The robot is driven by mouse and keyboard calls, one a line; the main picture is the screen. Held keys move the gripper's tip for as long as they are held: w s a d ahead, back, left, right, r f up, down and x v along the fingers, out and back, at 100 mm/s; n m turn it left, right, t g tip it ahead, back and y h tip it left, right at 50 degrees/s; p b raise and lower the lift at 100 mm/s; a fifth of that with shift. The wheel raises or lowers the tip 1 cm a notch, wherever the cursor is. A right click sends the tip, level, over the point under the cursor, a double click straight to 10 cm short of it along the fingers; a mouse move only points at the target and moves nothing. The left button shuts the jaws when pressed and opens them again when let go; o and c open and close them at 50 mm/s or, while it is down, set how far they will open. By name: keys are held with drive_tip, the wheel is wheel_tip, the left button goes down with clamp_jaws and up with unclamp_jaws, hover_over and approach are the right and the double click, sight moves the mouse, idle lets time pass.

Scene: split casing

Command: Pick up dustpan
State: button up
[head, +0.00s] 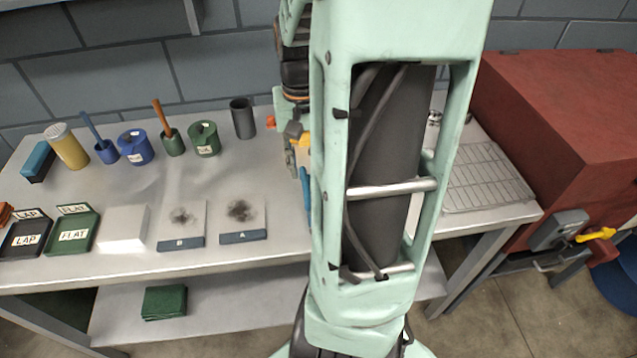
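I cannot make out a dustpan with certainty. A narrow strip of a blue thing (305,186) shows on the workbench at the left edge of my arm; the rest of it is hidden, so I cannot tell what it is. My arm stands large in the middle of the head view and covers part of the bench. Its far end goes down behind the near link, and my gripper's fingers are hidden there. Small yellow and grey parts (296,131) show beside it, too covered to name.
The grey workbench (60,205) carries blue and green pots, a yellow can (67,148), a dark cylinder (242,118), LAP and FLAT trays, a white block (124,228) and smudged plates A and B. A wire rack (487,180) and red cabinet (560,125) stand right.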

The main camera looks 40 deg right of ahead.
wheel_tip(320, 180, down, 10)
drive_tip(key=shift+f+b, duration=0.25)
drive_tip(key=shift+b, duration=0.3)
clamp_jaws()
